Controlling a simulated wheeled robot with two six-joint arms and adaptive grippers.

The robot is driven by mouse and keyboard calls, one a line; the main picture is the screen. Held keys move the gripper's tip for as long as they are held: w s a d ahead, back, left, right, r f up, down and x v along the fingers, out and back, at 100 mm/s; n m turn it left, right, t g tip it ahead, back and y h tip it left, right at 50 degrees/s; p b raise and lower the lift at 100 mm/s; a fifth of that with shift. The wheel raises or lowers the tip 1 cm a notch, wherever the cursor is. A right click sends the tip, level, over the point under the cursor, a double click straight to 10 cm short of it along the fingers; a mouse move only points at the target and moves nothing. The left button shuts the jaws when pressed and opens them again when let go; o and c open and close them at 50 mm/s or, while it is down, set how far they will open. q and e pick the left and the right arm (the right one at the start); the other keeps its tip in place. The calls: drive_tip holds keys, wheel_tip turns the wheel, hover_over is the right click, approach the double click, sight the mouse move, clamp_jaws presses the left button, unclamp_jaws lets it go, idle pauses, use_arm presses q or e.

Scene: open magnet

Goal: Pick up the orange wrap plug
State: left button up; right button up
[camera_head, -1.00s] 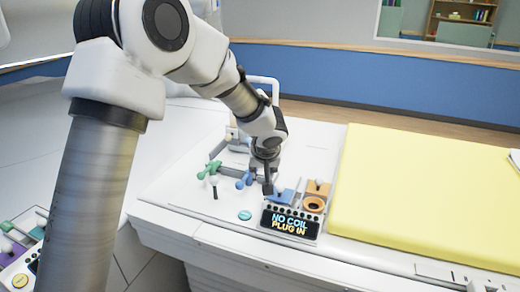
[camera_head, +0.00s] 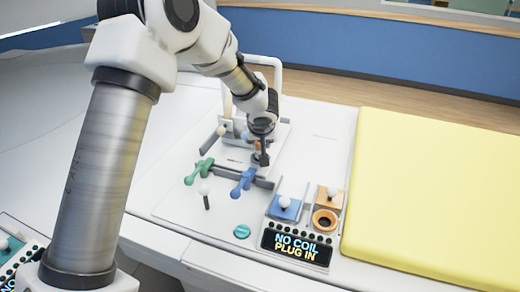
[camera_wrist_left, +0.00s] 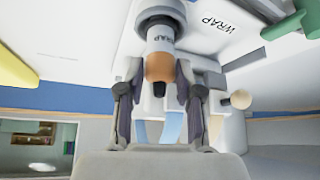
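The orange wrap plug (camera_wrist_left: 158,67) shows in the left wrist view as a rounded orange end on a white and grey body lettered WRAP. My left gripper (camera_wrist_left: 157,110) has its two fingers apart, one on each side of the plug's orange end, with a visible gap on the left. In the head view my left gripper (camera_head: 262,160) is low over the white plate with the coil holders, and a small bit of orange (camera_head: 258,144) shows beside it. Most of the plug is hidden there by the gripper. My right gripper is not in view.
A green handle (camera_head: 199,172) and a blue handle (camera_head: 243,182) stand at the plate's front. A blue plug (camera_head: 285,207) and an orange block (camera_head: 329,197) sit behind the "NO COIL PLUG IN" display (camera_head: 296,249). A yellow mattress (camera_head: 430,190) fills the right.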

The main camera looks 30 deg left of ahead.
use_arm(q)
drive_tip(key=shift+w+a+f, duration=0.2)
drive_tip(key=shift+w+f, duration=0.05)
drive_tip(key=shift+f, duration=0.1)
drive_tip(key=shift+s+d+r, duration=0.15)
drive_tip(key=shift+s+r, duration=0.05)
drive_tip(key=shift+r, duration=0.1)
clamp_jaws()
drive_tip(key=shift+w+r, duration=0.1)
drive_tip(key=shift+r, duration=0.3)
wheel_tip(320, 180, up, 27)
drive_tip(key=p, duration=0.1)
